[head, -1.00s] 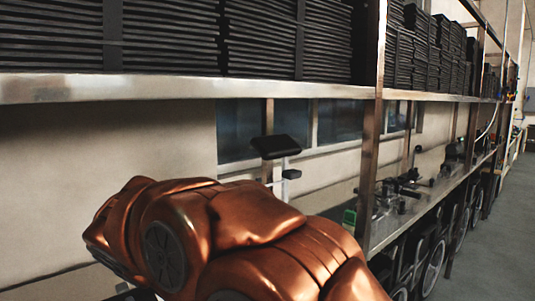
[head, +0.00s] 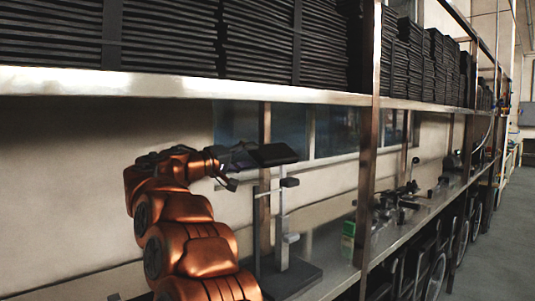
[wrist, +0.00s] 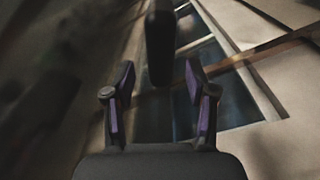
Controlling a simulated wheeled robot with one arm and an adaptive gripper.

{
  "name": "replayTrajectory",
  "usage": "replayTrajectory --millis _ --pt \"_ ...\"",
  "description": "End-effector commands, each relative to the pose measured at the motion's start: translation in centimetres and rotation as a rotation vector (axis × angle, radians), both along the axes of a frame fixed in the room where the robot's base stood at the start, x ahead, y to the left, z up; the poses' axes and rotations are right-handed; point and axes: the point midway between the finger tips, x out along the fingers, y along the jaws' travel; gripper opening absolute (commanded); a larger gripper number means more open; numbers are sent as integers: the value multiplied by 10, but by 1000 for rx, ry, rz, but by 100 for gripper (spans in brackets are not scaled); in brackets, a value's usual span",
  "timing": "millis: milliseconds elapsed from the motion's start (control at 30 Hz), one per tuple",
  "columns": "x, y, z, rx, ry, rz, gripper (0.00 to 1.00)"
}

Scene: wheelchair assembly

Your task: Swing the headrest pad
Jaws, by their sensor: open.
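The headrest pad (head: 274,154) is a dark, flat pad on top of a thin upright stand on the lower shelf, in the head view. In the wrist view the pad (wrist: 160,45) appears as a dark, narrow block seen edge-on, in line with the gap between the fingers and beyond their tips. My gripper (wrist: 160,75) is open and empty, with purple-faced fingers on either side of the gap. In the head view my gripper (head: 233,160) is just left of the pad, close to its left edge. Whether they touch cannot be told there.
The stand has a dark base plate (head: 290,275) on the lower shelf. A green box (head: 348,240) stands to its right, with metal parts (head: 400,200) further along. The upper shelf (head: 200,85) runs above my arm, stacked with dark panels. A shelf post (head: 369,150) stands right of the pad.

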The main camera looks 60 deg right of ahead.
Motion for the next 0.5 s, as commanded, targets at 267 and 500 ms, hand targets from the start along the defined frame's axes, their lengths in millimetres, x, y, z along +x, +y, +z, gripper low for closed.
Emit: replayTrajectory --millis 267,500 --pt "1 -13 5 23 -26 -47 56" --pt "-4 -28 6 28 -35 -55 56"
